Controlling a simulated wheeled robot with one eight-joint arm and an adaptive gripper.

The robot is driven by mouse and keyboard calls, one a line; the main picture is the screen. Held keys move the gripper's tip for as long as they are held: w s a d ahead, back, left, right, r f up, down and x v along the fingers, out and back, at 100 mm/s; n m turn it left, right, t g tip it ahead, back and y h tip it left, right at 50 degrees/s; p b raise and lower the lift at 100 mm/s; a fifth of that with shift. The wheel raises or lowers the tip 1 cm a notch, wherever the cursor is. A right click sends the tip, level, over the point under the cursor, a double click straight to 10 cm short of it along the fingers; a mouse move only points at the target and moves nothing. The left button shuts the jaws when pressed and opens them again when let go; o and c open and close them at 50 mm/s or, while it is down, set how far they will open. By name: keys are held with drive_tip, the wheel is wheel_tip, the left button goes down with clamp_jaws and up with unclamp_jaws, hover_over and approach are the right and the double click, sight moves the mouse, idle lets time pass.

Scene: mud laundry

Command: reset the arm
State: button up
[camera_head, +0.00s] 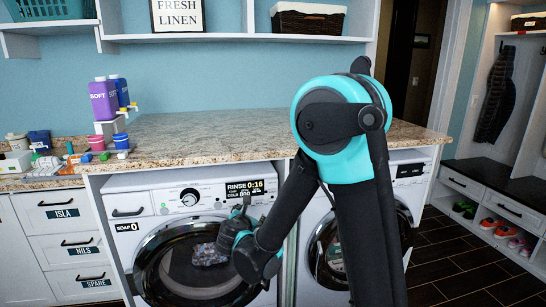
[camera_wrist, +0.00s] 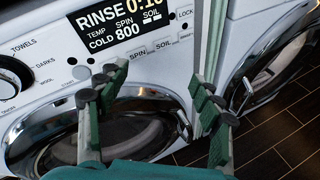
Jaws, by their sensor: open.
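My gripper (camera_wrist: 152,98) is open in the wrist view, its two green fingers with dark pads spread wide apart. Nothing shows between the fingers. They are in front of the left washing machine (camera_wrist: 62,75), near its control panel and door. In the head view, my arm bends at a teal elbow and reaches down, and my gripper (camera_head: 240,213) is in front of the right part of the left washer. The arm partly covers the right machine (camera_head: 407,170). Whether the gripper touches the washer cannot be told.
A granite counter (camera_head: 215,128) runs above the machines, its middle clear. Purple and blue bottles (camera_head: 103,100) and small items stand at its left. The washer display (camera_head: 245,188) reads "RINSE 0:16". A shoe bench (camera_head: 500,190) stands at the right, past dark floor (camera_head: 450,270).

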drive_tip(key=s+d+f+m+g+h, duration=0.1)
drive_tip(key=s+d+f+m+g, duration=0.15)
drive_tip(key=d+m, duration=0.6)
drive_tip(key=s+d+f+m+g+h, duration=0.1)
drive_tip(key=s+d+m+g, duration=0.3)
drive_tip(key=d, duration=0.8)
drive_tip(key=s+d+f+m+g+y, duration=0.1)
drive_tip(key=s+d+f+m, duration=0.2)
drive_tip(key=s+m, duration=0.5)
drive_tip(key=s+d+f+m+g+y, duration=0.2)
drive_tip(key=s+d+f+m, duration=0.1)
drive_tip(key=s+m, duration=0.5)
drive_tip(key=shift+s+d+m, duration=0.4)
drive_tip(key=shift+d+m, duration=0.35)
drive_tip(key=shift+m, duration=0.1)
drive_tip(key=shift+g, duration=0.25)
